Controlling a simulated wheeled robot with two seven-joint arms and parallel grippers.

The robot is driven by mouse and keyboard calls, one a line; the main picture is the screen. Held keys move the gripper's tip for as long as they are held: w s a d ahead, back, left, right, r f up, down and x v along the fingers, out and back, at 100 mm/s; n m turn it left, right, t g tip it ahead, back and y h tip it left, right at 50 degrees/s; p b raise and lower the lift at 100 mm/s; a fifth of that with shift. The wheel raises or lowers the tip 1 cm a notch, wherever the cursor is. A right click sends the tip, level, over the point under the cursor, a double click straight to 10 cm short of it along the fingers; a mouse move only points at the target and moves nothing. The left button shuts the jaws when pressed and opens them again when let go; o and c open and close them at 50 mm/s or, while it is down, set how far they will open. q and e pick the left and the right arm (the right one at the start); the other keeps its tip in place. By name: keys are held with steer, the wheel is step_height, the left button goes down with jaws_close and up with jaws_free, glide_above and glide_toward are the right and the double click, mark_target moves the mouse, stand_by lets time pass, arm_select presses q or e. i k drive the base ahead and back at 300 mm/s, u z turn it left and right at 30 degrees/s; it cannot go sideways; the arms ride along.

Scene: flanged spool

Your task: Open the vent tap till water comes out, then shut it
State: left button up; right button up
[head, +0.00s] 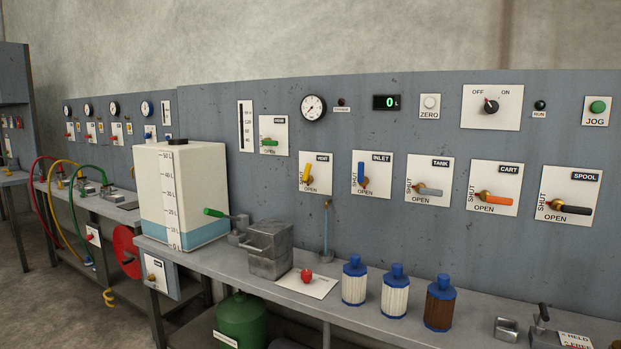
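The vent tap (306,173) is on a white plate labelled VENT on the grey wall panel, left of the INLET plate. Its yellow lever stands nearly upright from a brass pivot, beside the word SHUT; OPEN is printed below. A thin upright pipe with a small brass top (327,228) stands on the bench below and right of the plate. I see no water coming out anywhere; the pipe's end is too small to judge. Neither of my grippers shows in the head view.
The blue INLET lever (361,174) is upright. The TANK (430,190), CART (497,199) and SPOOL (573,209) levers lie level. A white tank (180,190), metal box (270,250), red knob (306,276) and blue-capped filters (354,282) crowd the bench. The display (387,102) reads 0.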

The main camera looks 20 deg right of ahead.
mark_target(307, 179)
steer(key=u, duration=0.7)
steer(key=i, duration=0.25)
steer(key=z, duration=0.8)
steer(key=i, duration=0.9)
steer(key=z, duration=0.9)
